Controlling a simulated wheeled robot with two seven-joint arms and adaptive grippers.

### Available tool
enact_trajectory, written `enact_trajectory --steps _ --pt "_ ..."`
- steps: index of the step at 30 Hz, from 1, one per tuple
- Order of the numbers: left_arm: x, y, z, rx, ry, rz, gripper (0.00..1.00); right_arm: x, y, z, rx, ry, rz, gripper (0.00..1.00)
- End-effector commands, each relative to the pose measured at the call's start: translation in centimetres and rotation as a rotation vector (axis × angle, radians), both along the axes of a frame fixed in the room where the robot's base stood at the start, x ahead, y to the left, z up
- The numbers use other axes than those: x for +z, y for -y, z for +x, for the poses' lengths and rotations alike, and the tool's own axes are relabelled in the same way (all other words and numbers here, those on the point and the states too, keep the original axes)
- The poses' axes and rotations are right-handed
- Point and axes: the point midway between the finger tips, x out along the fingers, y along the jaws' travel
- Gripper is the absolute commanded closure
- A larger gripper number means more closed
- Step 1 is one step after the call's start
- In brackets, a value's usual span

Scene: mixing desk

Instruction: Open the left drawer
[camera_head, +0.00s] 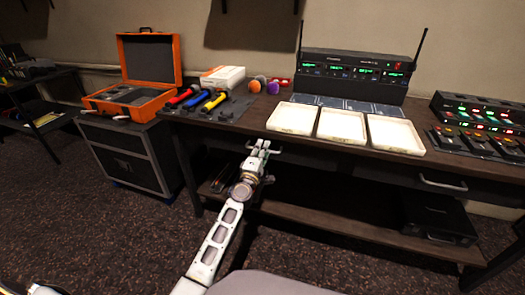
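The wooden desk (305,156) has a left drawer under its top, behind my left gripper (263,147). My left gripper is at the desk's front edge, in front of that drawer, with its fingers pointing at the desk. The gripper hides most of the drawer's handle, so I cannot tell whether the fingers are around it or touching it. The fingers look close together, but their gap is too small to read. The drawer looks closed, though its front is dark and partly covered. My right gripper is not in view.
The right drawer's handle (443,185) shows at the right. Three white trays (343,128), a receiver rack (355,72) and coloured microphones (213,102) stand on the desk. An orange case (130,100) sits on a black box at left. A lower shelf (340,235) runs beneath.

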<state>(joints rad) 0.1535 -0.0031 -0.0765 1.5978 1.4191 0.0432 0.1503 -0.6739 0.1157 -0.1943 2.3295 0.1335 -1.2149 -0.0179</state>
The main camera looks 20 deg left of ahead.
Motion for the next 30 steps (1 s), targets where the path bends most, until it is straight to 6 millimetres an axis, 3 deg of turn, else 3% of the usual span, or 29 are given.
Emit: enact_trajectory --steps 5,12,30 --pt "-0.01 0.0 -0.01 0.0 0.0 0.0 0.7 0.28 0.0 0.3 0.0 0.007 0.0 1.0" --pt "-0.01 0.0 -0.02 0.0 0.0 0.0 1.0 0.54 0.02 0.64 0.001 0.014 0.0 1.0" --pt "-0.11 0.7 -0.4 -0.001 -0.002 -0.002 1.0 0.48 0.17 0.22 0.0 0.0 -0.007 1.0"
